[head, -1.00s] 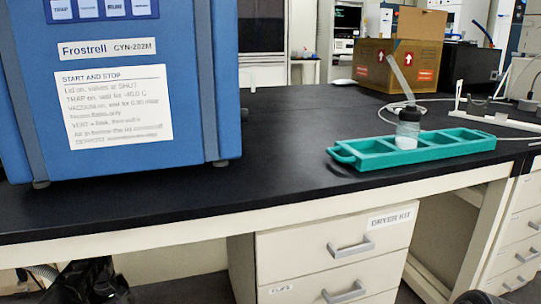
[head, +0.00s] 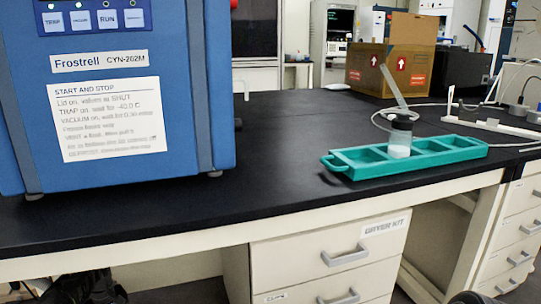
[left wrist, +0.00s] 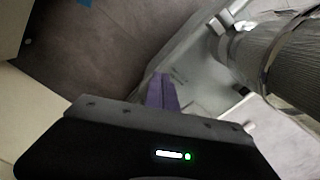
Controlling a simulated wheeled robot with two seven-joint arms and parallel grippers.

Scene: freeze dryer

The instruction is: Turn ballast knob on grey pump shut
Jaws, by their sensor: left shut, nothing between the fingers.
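The grey pump and its ballast knob cannot be made out in the head view. In the left wrist view, my left gripper (left wrist: 163,92) shows as shut purple fingers with nothing visible between them. They point toward a pale grey surface (left wrist: 185,65); I cannot tell whether this belongs to the pump. A thick ribbed grey hose (left wrist: 280,55) runs at the upper right, apart from the fingers. No ballast knob is clearly visible. My right gripper is in neither view.
A blue freeze dryer (head: 110,110) stands on the black bench (head: 270,200). A teal tray (head: 360,170) holds a bottle (head: 400,140) at the right, before a cardboard box (head: 390,65). Drawers (head: 325,255) are below; a black bag (head: 85,288) lies at lower left.

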